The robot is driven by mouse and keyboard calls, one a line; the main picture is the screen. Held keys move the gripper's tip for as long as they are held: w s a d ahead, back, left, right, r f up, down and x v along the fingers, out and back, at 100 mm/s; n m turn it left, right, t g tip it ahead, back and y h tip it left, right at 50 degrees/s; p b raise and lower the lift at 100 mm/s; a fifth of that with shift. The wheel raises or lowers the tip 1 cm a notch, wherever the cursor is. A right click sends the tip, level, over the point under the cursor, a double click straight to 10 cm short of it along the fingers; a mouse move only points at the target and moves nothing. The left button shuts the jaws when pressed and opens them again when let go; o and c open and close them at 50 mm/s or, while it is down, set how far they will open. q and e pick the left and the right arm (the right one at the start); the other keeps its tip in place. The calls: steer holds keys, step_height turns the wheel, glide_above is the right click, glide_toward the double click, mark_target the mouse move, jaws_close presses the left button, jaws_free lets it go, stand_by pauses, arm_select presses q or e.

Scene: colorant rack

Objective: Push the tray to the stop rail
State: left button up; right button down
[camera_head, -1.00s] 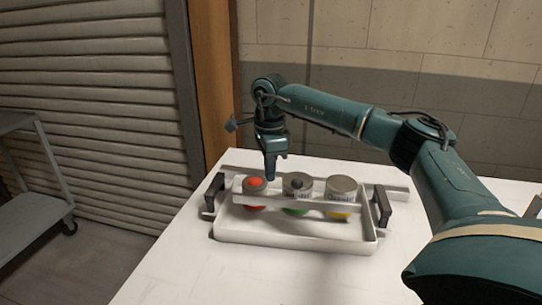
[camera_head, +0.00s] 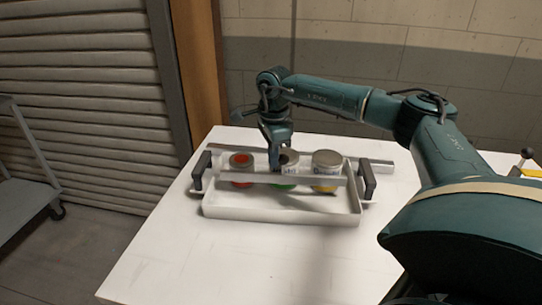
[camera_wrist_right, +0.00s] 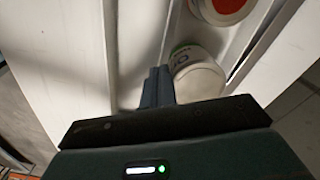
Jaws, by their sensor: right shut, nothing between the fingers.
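The white tray (camera_head: 280,213) with two dark handles lies on the white table. It carries a red-topped can (camera_head: 241,160), a green-based can (camera_head: 291,158) and a yellow-based can (camera_head: 327,160) in a row behind a grey bar. The stop rail (camera_head: 380,164) is the long grey rail just behind the tray; whether they touch is unclear. My right gripper (camera_head: 276,168) is shut and empty, pointing down beside the green-based can and partly covering it. In the wrist view its fingers (camera_wrist_right: 157,86) are close beside that can (camera_wrist_right: 194,76); contact is unclear. My left gripper is not in view.
The table (camera_head: 160,245) is clear in front and to the left of the tray. A grey cart (camera_head: 25,170) stands at the far left by a shutter. A black knob and a yellow piece (camera_head: 532,172) show at the right edge.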

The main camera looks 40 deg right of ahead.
steer(key=d, duration=0.1)
steer(key=s+d, duration=0.1)
steer(key=shift+d+r, duration=0.1)
steer(key=shift+d, duration=0.2)
steer(key=shift+s+d, duration=0.15)
steer(key=shift+d, duration=0.15)
steer(key=shift+a, duration=0.1)
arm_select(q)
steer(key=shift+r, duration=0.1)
arm_select(e)
steer(key=shift+a, duration=0.1)
steer(key=shift+a+p, duration=0.25)
steer(key=shift+p, duration=0.15)
steer(key=w+a+p, duration=0.1)
steer(key=a, duration=0.2)
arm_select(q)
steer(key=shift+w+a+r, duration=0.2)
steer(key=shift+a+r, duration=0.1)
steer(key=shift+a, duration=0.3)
arm_select(e)
step_height(320, 180, up, 10)
glide_above(285, 154)
steer(key=w+a, duration=0.2)
steer(key=a, duration=0.1)
